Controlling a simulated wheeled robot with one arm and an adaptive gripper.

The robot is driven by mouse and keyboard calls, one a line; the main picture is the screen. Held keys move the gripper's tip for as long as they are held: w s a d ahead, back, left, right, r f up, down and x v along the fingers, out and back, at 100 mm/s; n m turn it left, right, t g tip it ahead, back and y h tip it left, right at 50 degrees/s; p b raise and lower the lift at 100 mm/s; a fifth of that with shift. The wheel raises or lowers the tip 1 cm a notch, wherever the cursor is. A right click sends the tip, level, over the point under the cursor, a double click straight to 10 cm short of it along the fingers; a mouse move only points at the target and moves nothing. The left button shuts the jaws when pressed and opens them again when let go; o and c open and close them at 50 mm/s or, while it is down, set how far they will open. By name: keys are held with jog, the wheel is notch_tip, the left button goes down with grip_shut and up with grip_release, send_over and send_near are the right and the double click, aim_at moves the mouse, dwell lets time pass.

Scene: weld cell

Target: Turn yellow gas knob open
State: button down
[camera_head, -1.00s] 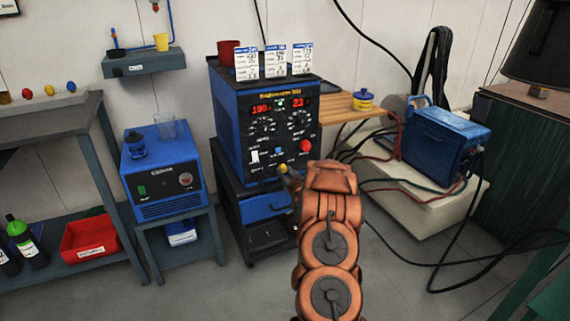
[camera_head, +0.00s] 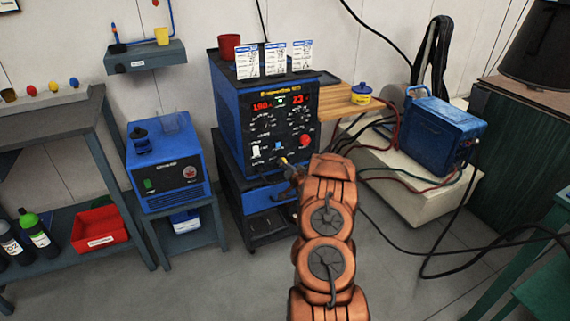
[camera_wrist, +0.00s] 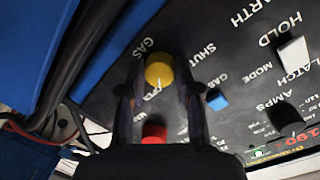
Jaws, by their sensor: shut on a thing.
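The yellow gas knob (camera_wrist: 160,68) is on the dark panel of the blue welding machine (camera_head: 227,105), under the word GAS in the wrist view. Its white pointer line shows on the side towards the red knob. My gripper (camera_wrist: 160,75) has one dark finger on each side of the yellow knob and is shut on it. In the head view my gripper (camera_head: 290,168) is at the lower right of the machine's front, where my wrist hides part of the panel. A small yellow patch shows at its tip.
A red knob (camera_wrist: 153,131) and a blue switch (camera_wrist: 217,100) are close to my fingers. Dark cables (camera_wrist: 85,60) run beside the panel. A wooden side shelf (camera_head: 335,105) with a yellow-and-blue pot (camera_head: 361,94) juts out right of the machine.

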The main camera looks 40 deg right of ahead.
dwell(0.4)
jog(key=shift+w, duration=0.1)
jog(key=c, duration=0.8)
grip_release()
jog(key=v, duration=1.2)
jog(key=shift+a, duration=0.1)
